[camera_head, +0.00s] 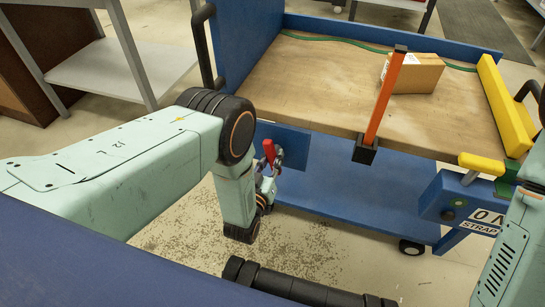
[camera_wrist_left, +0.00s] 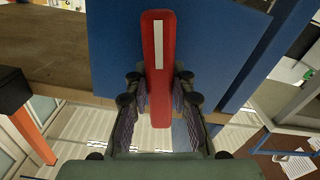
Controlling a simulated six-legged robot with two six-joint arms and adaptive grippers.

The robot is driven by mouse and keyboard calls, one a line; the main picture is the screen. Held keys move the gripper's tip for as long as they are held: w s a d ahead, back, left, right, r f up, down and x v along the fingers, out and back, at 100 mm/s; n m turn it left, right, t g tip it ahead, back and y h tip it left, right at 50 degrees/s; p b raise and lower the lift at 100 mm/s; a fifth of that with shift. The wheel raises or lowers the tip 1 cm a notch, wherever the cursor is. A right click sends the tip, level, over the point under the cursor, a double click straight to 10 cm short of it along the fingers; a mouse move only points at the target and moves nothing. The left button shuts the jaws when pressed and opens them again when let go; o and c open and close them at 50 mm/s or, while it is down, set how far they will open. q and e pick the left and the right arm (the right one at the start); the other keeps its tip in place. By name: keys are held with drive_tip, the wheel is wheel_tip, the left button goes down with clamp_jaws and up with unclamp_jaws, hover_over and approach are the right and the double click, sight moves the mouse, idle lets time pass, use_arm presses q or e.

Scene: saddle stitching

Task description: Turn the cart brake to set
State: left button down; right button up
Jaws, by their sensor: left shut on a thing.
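The cart brake lever, red (camera_head: 268,149), stands at the blue side panel (camera_head: 292,143) below the cart's deck, left of centre in the head view. In the wrist view the red lever (camera_wrist_left: 158,70) with a white stripe points nearly straight up the picture in front of blue metal. My left gripper (camera_head: 270,165) is at the lever. Its two fingers (camera_wrist_left: 158,98) lie one on each side of the lever's lower part and are shut on it. The lever's pivot and any brake markings are hidden. My right arm shows at the right edge, but its gripper is out of view.
A yellow handle (camera_head: 481,163) and a strap sign (camera_head: 487,222) are at right. Grey shelving (camera_head: 125,65) stands at left.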

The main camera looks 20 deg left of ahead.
use_arm(q)
drive_tip(key=shift+m, duration=1.3)
drive_tip(key=c, duration=1.1)
unclamp_jaws()
drive_tip(key=s, duration=1.2)
drive_tip(key=shift+a, duration=0.2)
